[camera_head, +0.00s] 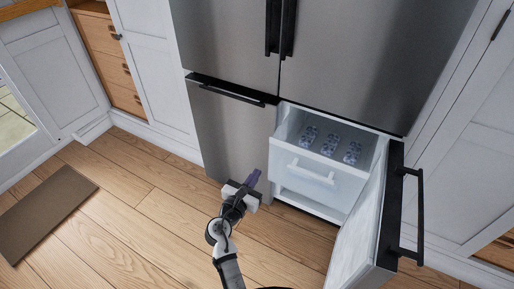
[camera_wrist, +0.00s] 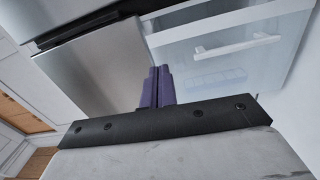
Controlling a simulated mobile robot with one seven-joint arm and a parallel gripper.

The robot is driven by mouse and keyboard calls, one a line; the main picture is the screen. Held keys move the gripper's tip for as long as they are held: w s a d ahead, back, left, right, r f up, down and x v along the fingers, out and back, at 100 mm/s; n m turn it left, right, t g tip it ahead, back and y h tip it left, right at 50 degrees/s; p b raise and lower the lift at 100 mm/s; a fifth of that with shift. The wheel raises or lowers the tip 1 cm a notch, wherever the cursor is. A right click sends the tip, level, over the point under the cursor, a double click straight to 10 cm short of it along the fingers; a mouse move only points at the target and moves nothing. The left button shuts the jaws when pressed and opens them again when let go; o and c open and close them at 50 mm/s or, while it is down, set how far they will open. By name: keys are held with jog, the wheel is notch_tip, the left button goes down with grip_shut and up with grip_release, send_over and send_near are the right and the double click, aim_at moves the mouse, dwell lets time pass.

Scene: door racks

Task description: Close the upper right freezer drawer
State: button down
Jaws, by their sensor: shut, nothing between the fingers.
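The upper right freezer drawer (camera_head: 318,178) is a white, translucent-looking bin with a white bar handle (camera_head: 311,172). It is pulled out from the freezer's lower right compartment and holds several small patterned items (camera_head: 329,144). In the wrist view the drawer front (camera_wrist: 245,62) and its handle (camera_wrist: 237,45) show at the upper right. My gripper (camera_head: 254,177) is shut and empty, with purple fingers. It is in front of the closed lower left door, left of the drawer and apart from it. In the wrist view the fingers (camera_wrist: 158,75) are together.
The lower right freezer door (camera_head: 366,221) stands open to the right, its black handle (camera_head: 420,215) facing outward. The lower left door (camera_head: 230,133) is closed. A brown mat (camera_head: 44,210) lies at the left. Wooden floor (camera_head: 150,210) is clear around my arm.

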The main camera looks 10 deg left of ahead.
jog(key=p, duration=0.2)
send_near(280, 144)
jog(key=x, duration=0.6)
jog(key=shift+w+f, duration=0.15)
jog(key=shift+w, duration=0.25)
